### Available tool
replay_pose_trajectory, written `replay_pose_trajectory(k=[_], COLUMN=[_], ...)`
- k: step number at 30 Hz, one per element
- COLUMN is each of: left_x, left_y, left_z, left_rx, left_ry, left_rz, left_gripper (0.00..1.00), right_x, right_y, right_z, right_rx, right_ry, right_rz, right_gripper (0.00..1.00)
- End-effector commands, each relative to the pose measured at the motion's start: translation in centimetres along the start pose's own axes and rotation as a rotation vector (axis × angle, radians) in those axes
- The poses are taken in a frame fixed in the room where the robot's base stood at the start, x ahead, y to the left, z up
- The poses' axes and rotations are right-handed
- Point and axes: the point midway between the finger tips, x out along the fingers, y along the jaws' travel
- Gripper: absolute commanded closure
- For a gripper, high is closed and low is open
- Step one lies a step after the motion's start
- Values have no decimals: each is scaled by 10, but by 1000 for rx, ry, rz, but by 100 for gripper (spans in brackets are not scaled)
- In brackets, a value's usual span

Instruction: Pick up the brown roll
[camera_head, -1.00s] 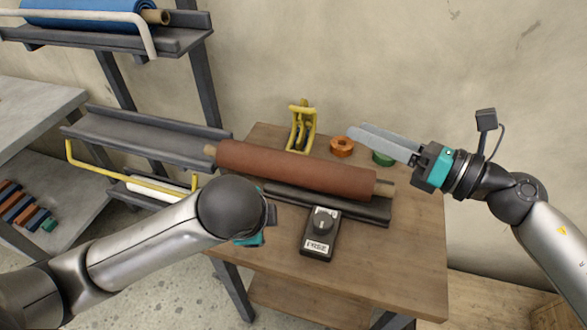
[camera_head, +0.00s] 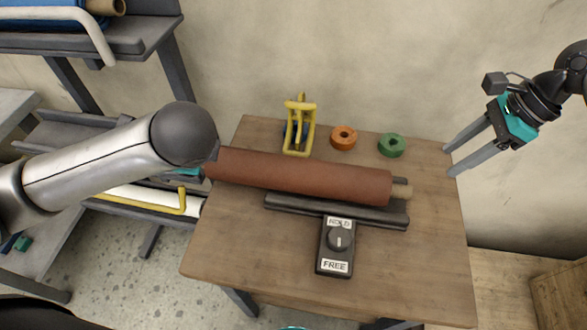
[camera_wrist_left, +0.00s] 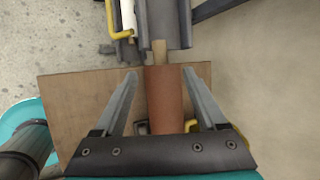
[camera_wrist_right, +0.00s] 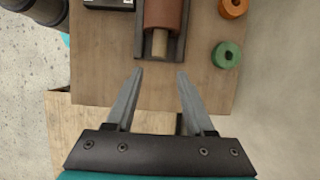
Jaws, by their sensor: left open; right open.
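The brown roll (camera_head: 300,175) lies across the wooden table, behind a dark bar, with a tan core end (camera_head: 402,191) sticking out at its right. My left arm hides its left end in the head view. In the left wrist view the roll (camera_wrist_left: 164,100) runs between the spread fingers of my left gripper (camera_wrist_left: 163,85), which is open; contact cannot be told. My right gripper (camera_head: 450,161) is open and empty off the roll's right end. In the right wrist view the core end (camera_wrist_right: 159,44) lies ahead of the open fingers (camera_wrist_right: 160,75).
A HOLD/FREE knob box (camera_head: 336,247) stands in front of the dark bar (camera_head: 300,205). An orange ring (camera_head: 343,137), a green ring (camera_head: 391,145) and a yellow tool (camera_head: 299,127) sit behind the roll. A shelf rack (camera_head: 150,35) is at left. The table's front right is bare.

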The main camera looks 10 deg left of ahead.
Motion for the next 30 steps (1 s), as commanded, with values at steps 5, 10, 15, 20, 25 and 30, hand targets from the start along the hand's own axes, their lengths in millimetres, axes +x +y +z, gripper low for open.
replay_pose_trajectory(k=[5, 10, 15, 20, 25, 30], left_x=[4, 25, 55, 82, 109, 131], left_y=[0, 1, 1, 1, 1, 0], left_z=[0, 1, 1, 1, 0, 0], left_rx=[-1, 0, -2, -1, -2, -2], left_ry=[-1, -4, -5, -3, -2, -1], left_rz=[2, 4, 4, 4, 2, 1], left_gripper=[26, 26, 26, 26, 26, 26], right_x=[5, 25, 56, 83, 110, 132], right_y=[0, 1, 1, 1, 1, 0], right_z=[1, 1, 2, 2, 2, 2], right_rx=[0, 0, 0, 0, 0, 1], right_ry=[-2, -3, -4, -4, -4, -4], right_rz=[1, 3, 3, 3, 3, 1], right_gripper=[46, 46, 46, 46, 46, 46])
